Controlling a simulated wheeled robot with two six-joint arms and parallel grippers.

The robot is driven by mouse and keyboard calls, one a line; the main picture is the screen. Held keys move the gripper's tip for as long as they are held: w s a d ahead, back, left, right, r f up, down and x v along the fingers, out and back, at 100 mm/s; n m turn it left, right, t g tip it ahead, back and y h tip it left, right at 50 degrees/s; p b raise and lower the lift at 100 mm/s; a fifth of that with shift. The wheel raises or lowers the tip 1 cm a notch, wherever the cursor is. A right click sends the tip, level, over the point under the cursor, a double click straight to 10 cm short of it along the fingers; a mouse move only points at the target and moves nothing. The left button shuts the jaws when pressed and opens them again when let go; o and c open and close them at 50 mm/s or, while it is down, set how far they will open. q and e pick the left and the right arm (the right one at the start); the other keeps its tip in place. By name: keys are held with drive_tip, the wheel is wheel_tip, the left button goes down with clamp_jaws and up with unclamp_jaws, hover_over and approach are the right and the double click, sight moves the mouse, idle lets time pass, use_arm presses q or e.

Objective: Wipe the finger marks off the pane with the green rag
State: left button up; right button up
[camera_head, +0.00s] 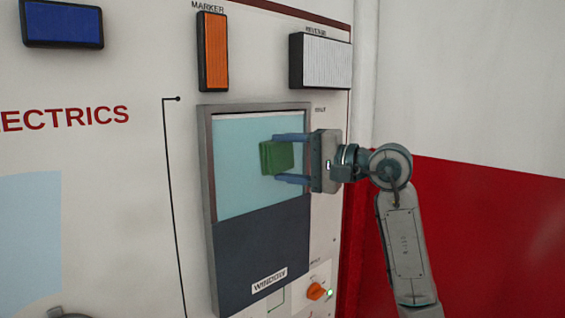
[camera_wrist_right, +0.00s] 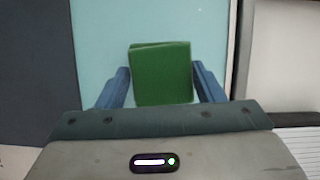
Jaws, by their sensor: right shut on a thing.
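The pane (camera_head: 240,190) is a light blue panel in a grey frame on the upright board, above a dark panel labelled WINDOW. It also shows in the right wrist view (camera_wrist_right: 106,35). The green rag (camera_head: 272,157) is a folded block in front of the pane's right part. My right gripper (camera_head: 291,158) comes from the right and is shut on the rag, with a blue finger on either side of it. The rag also shows between the fingers in the wrist view (camera_wrist_right: 163,75). I cannot tell whether it touches the pane. No finger marks can be made out. My left gripper is not in view.
Above the frame are an orange block (camera_head: 213,52) labelled MARKER and a white ribbed block (camera_head: 323,61). A blue block (camera_head: 62,24) is at the upper left. An orange knob (camera_head: 316,291) sits below right of the pane. A red and white wall stands at right.

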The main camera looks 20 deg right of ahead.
drive_tip(key=shift+w+d, duration=0.25)
drive_tip(key=shift+d, duration=0.35)
drive_tip(key=shift+w+d+b, duration=0.25)
drive_tip(key=shift+d+b, duration=0.05)
drive_tip(key=shift+d, duration=0.35)
drive_tip(key=shift+w+d+b, duration=0.2)
drive_tip(key=shift+d+b, duration=0.05)
drive_tip(key=shift+d, duration=0.4)
drive_tip(key=shift+s+a+p, duration=0.25)
drive_tip(key=shift+s+a, duration=0.05)
drive_tip(key=shift+a, duration=0.5)
drive_tip(key=shift+s+a+p, duration=0.2)
drive_tip(key=shift+s+a, duration=0.1)
drive_tip(key=shift+a, duration=0.55)
drive_tip(key=shift+s+a+p, duration=0.25)
drive_tip(key=shift+s+a, duration=0.05)
drive_tip(key=shift+a, duration=0.5)
drive_tip(key=shift+s+a+p, duration=0.15)
drive_tip(key=shift+s+a, duration=0.1)
drive_tip(key=shift+a, duration=0.45)
drive_tip(key=shift+s+a+p, duration=0.2)
drive_tip(key=shift+s+a, duration=0.05)
drive_tip(key=shift+a, duration=0.4)
drive_tip(key=shift+s+a+p, duration=0.15)
drive_tip(key=shift+s+a, duration=0.1)
drive_tip(key=shift+a, duration=0.45)
drive_tip(key=shift+s+a, duration=0.25)
drive_tip(key=shift+a, duration=0.4)
drive_tip(key=shift+s+a, duration=0.2)
drive_tip(key=shift+a, duration=0.4)
